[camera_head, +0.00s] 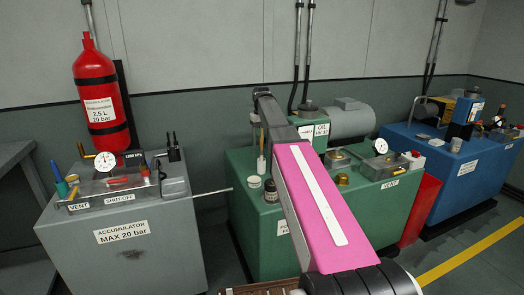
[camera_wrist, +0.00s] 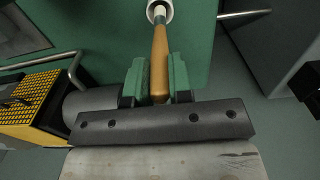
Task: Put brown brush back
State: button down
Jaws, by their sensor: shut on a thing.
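The brown brush (camera_wrist: 160,55) has a wooden handle and a pale lower part. My gripper (camera_wrist: 158,82), with green finger pads, is shut on the handle in the wrist view. The brush's far end points into the mouth of a round white cup (camera_wrist: 168,7), cut off by the top edge there. In the head view my gripper (camera_head: 261,122) is over the green console's left end, with the brush (camera_head: 262,145) upright beneath it. The small white cup (camera_head: 261,166) is directly below. How deep the bristles sit, and whether they touch the cup, is hidden.
The grey accumulator cabinet (camera_head: 165,240) is left, and a blue unit (camera_head: 455,165) is far right.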

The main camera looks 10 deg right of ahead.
aim_at(262, 149)
jog(key=shift+f, duration=3.05)
jog(key=c, duration=1)
grip_release()
jog(key=shift+f, duration=0.1)
jog(key=shift+c, duration=0.2)
notch_tip(262, 149, up, 12)
jog(key=shift+r, duration=0.2)
